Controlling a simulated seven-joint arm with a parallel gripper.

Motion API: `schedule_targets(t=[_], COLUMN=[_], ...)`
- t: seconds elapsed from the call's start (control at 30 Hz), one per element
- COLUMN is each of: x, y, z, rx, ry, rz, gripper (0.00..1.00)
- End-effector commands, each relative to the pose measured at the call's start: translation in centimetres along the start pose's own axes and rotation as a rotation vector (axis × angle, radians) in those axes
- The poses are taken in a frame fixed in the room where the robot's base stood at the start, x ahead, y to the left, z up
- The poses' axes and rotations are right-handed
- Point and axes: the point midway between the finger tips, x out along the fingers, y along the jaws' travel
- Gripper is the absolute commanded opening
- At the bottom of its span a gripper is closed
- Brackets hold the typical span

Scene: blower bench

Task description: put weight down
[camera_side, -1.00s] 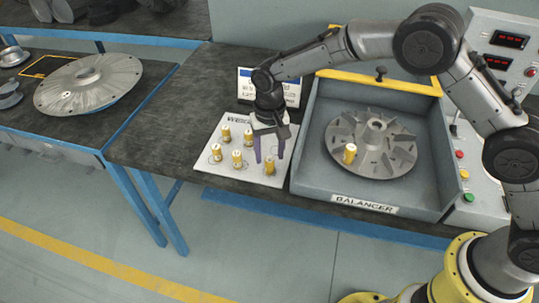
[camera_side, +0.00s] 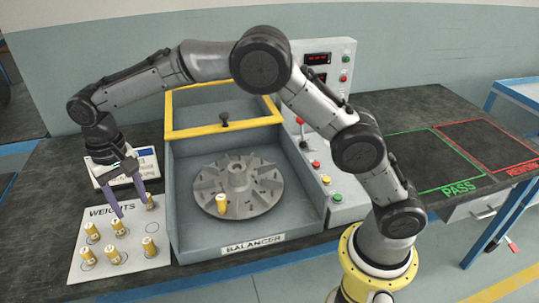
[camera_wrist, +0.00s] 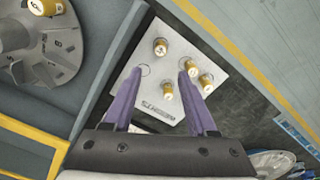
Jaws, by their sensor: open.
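My gripper (camera_side: 132,212) is open, with purple fingers over the white WEIGHTS board (camera_side: 138,263). In the wrist view its fingers (camera_wrist: 161,66) are spread wide, with nothing clasped. A weight (camera_wrist: 160,47) shows beyond the fingers in the wrist view. Another weight (camera_side: 222,204) stands on the grey finned rotor (camera_side: 262,192) in the balancer.
The grey balancer box (camera_side: 215,239), with a yellow-framed lid (camera_side: 205,131), stands just right of the board. A control panel (camera_side: 335,165) with buttons is beside it. A small sign (camera_side: 146,160) stands behind the board. Green PASS (camera_side: 435,165) and red outlined areas at right are empty.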

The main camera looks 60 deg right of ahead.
Motion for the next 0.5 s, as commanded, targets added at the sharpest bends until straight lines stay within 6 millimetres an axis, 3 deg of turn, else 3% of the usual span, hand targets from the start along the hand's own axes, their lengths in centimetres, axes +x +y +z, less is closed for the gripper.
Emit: schedule_targets(t=[0.17,0.27,0.5], x=[-4.0,-7.2,-12.6], y=[3.3,6.8,15.4], z=[0.8,2.2,7.9], rx=[-0.017,-0.040,-0.104], ry=[0.042,0.084,0.196], rz=[-0.031,-0.054,-0.093], gripper=[0.58,0.58,0.58])
